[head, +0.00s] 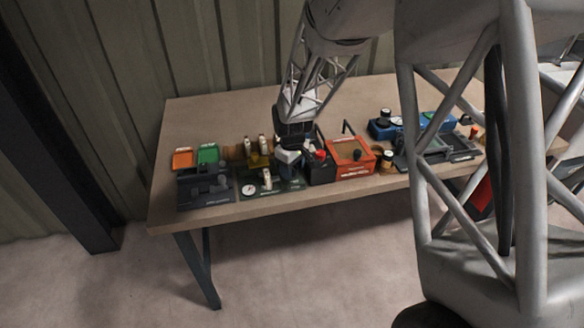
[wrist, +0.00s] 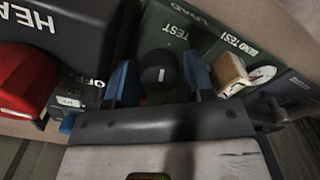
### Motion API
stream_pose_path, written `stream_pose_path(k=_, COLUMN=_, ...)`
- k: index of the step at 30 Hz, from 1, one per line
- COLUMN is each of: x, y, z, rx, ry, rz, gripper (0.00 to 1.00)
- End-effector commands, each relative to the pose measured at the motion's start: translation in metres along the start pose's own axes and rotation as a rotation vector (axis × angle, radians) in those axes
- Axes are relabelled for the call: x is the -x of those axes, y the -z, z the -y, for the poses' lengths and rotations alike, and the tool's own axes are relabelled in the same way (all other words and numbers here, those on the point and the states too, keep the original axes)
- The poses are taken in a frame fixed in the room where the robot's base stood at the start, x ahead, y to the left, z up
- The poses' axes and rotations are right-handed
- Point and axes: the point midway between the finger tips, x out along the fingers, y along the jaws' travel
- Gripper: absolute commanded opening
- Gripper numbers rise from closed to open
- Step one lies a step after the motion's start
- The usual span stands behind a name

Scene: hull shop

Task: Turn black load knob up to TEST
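The black load knob (wrist: 160,72) stands on a dark green panel (wrist: 225,38) in the wrist view, with a pale mark on its face. The words TEST and, partly cut off, LOAD are printed beside it. My gripper (wrist: 160,80) is open, with one blue finger on each side of the knob and narrow gaps showing between. Contact is not visible. In the head view my gripper (head: 290,157) is down over the green panel (head: 292,184) and hides the knob.
A red knob (wrist: 25,80) on a black HEAT panel is close on the left in the wrist view. A cream-coloured knob (wrist: 230,72) and a dial gauge (wrist: 262,74) are close on the right. An orange-red box (head: 352,157) stands right of my gripper in the head view. The table's back (head: 215,115) is clear.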

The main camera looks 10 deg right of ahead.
Motion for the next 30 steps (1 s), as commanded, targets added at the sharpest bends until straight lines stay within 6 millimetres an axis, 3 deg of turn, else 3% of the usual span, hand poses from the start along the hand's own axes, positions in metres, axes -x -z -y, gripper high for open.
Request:
stream_pose_path(k=10, x=0.010, y=0.000, z=0.000, rx=0.000, ry=-0.001, rz=-0.001, gripper=0.49)
stream_pose_path(k=24, x=0.066, y=0.000, z=0.000, rx=0.000, ry=-0.001, rz=-0.001, gripper=0.49)
stream_pose_path(k=30, x=0.077, y=0.000, z=0.000, rx=0.000, ry=-0.001, rz=-0.001, gripper=0.49)
